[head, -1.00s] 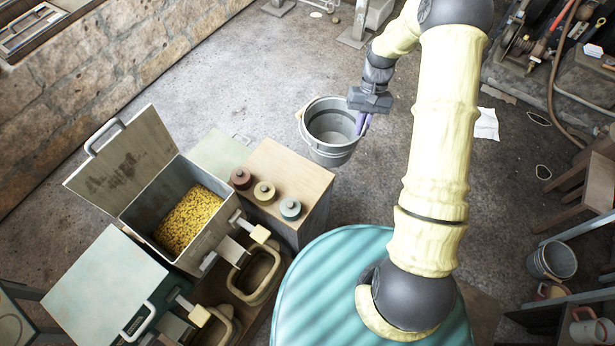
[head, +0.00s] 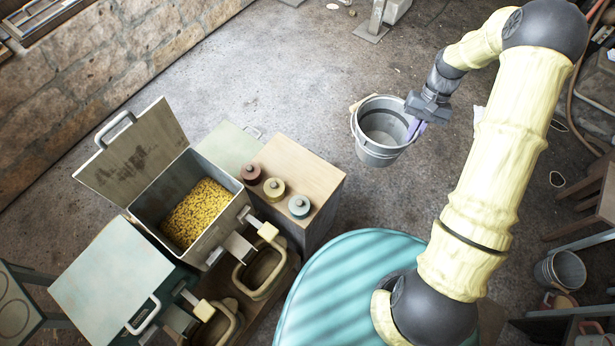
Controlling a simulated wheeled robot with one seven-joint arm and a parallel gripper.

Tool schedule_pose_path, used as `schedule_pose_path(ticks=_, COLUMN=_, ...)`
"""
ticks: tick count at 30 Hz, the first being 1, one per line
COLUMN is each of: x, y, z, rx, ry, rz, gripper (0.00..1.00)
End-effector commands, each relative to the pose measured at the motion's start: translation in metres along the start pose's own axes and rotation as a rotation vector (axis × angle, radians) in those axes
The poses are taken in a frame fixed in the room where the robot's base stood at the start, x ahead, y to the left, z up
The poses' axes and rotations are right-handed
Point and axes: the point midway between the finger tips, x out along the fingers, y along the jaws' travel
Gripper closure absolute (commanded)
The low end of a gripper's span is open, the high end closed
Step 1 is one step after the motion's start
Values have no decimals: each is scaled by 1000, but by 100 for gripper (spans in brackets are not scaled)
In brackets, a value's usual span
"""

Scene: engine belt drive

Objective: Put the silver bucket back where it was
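The silver bucket (head: 376,152) hangs upright in the upper middle of the head view, with a dark inside that looks empty. My gripper (head: 417,124) is at the bucket's right rim, its purple fingers reaching over the rim. The fingers look shut on the bucket's wall, though their tips are partly hidden inside it. The bucket appears to be held above the concrete floor; its exact height cannot be told.
An open metal bin of yellow pieces (head: 199,212) and a wooden-topped cabinet (head: 300,170) with three lidded jars stand left of the bucket. Another bucket (head: 559,270) stands at lower right. The floor (head: 270,85) behind the cabinet is clear.

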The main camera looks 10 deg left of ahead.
Motion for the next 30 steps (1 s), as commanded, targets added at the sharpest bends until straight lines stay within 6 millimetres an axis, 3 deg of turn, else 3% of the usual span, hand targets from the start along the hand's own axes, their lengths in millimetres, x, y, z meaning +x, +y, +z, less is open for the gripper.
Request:
schedule_pose_path(ticks=5, x=5, y=-9, z=-2, rx=15, ry=2, rz=-7, gripper=100)
schedule_pose_path(ticks=8, x=18, y=-29, z=-4, rx=55, ry=7, rz=-25, gripper=100)
schedule_pose_path(ticks=11, x=38, y=-64, z=-6, rx=136, ry=16, rz=-59, gripper=100)
schedule_pose_path(ticks=15, x=73, y=-126, z=-5, rx=321, ry=42, rz=-133, gripper=100)
schedule_pose_path(ticks=21, x=121, y=-202, z=13, rx=654, ry=89, rz=-266, gripper=100)
schedule_pose_path(ticks=25, x=145, y=-228, z=29, rx=839, ry=114, rz=-341, gripper=100)
schedule_pose_path(ticks=30, x=168, y=-244, z=49, rx=1017, ry=136, rz=-415, gripper=100)
